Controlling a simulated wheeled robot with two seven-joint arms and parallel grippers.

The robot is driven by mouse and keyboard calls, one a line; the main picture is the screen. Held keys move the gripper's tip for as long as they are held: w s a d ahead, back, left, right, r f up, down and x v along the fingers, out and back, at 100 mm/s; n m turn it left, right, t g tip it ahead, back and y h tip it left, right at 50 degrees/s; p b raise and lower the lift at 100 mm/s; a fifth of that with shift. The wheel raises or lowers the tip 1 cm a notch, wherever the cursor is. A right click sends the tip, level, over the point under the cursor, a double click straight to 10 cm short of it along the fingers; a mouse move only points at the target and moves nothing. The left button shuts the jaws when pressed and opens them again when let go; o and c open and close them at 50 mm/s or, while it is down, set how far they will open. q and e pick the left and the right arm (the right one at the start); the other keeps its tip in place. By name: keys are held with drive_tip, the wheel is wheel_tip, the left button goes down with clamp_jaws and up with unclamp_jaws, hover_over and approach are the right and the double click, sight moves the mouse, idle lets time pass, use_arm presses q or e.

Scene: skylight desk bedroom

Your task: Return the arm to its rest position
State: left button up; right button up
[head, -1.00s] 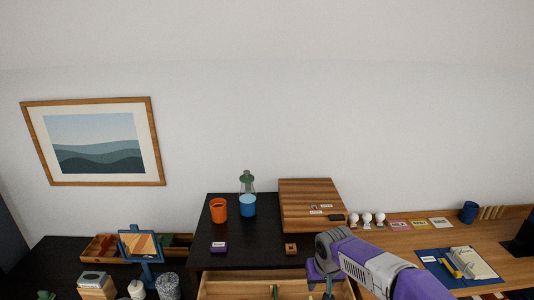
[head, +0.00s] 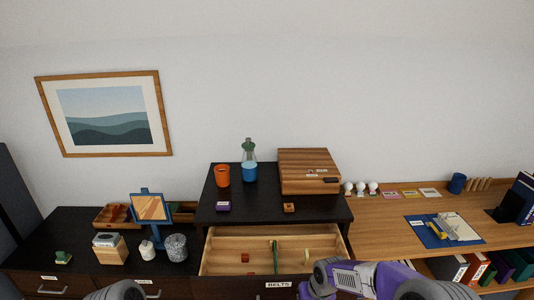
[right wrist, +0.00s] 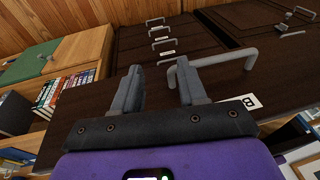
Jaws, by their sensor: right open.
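My right arm (head: 365,280) comes in at the bottom of the head view, in front of the open drawer's right side. In the right wrist view my right gripper (right wrist: 158,88) is open, with nothing between its fingers. A grey drawer handle (right wrist: 215,62) on a dark front lies beyond the fingers; I cannot tell whether they touch it. In the head view a rounded grey part (head: 115,291) of mine shows at the bottom left edge. My left gripper is not in view.
The open drawer (head: 225,262), labelled BELTS, holds a few small items. Above it, a black top (head: 260,207) bears an orange cup (head: 222,176), a blue bottle (head: 249,172) and a wooden box (head: 309,170). A wooden desk (head: 385,225) is at the right.

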drive_tip(key=s+a+f+m+g+y+b, duration=0.1)
drive_tip(key=s+f+b, duration=0.6)
drive_tip(key=s+f, duration=1.6)
wheel_tip(320, 180, down, 4)
drive_tip(key=shift+a+f+m+y+b, duration=0.2)
drive_tip(key=shift+a+m+y+b, duration=0.1)
drive_tip(key=shift+a+m+y, duration=0.65)
drive_tip(key=shift+d+h, duration=0.15)
drive_tip(key=shift+h, duration=0.1)
